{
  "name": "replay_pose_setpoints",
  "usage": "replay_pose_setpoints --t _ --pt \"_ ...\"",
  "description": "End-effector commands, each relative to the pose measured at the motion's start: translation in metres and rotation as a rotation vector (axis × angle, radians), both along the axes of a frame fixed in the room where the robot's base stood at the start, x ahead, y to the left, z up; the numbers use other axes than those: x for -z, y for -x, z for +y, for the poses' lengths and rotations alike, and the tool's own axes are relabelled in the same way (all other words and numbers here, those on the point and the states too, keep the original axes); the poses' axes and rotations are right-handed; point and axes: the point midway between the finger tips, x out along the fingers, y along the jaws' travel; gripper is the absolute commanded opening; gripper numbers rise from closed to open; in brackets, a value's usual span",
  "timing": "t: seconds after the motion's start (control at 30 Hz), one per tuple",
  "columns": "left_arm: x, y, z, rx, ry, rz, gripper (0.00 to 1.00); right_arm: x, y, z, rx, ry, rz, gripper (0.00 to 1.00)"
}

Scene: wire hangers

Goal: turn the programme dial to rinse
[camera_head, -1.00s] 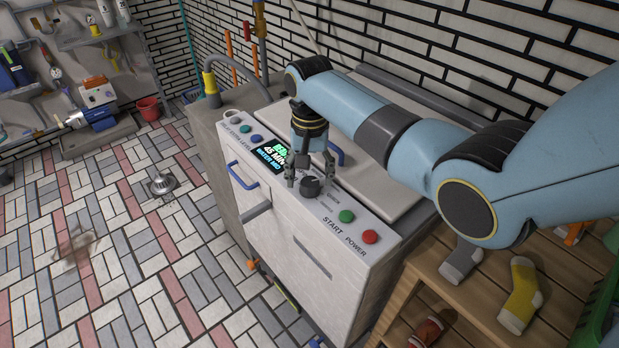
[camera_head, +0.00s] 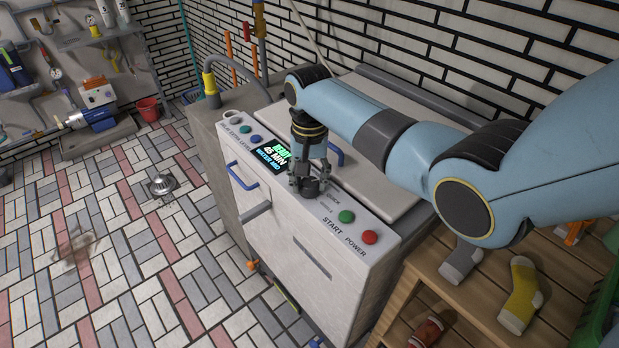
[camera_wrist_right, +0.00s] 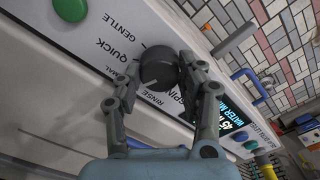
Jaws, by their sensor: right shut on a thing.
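The programme dial (camera_head: 311,188) is a dark round knob on the white washing machine's (camera_head: 290,240) sloped top panel. In the right wrist view the dial (camera_wrist_right: 158,70) has labels around it: GENTLE, QUICK, a partly hidden one ending in "MAL", RINSE and SPIN. A pale pointer mark shows on its lower left side, between the partly hidden label and RINSE; I cannot tell exactly which it meets. My right gripper (camera_head: 309,180) comes down from above, shut on the dial with one finger on each side. My left gripper is not in view.
A display (camera_head: 271,156) and small buttons lie left of the dial. A green START button (camera_head: 346,216) and a red POWER button (camera_head: 370,237) lie to its right. A blue handle (camera_head: 336,154) is close behind my gripper. A wooden bench (camera_head: 470,300) with socks stands at right.

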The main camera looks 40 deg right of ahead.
Motion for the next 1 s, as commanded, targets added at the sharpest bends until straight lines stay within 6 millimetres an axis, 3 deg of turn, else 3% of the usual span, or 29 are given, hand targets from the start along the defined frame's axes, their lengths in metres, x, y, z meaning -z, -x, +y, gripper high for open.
replay_pose_setpoints --t 0.27,1.0 --pt "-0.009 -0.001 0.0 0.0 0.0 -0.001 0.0 -0.002 0.0 0.0 -0.082 -0.001 0.002 0.07" --pt "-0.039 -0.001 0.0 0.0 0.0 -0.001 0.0 -0.001 0.0 0.0 -0.603 -0.001 0.001 0.07"
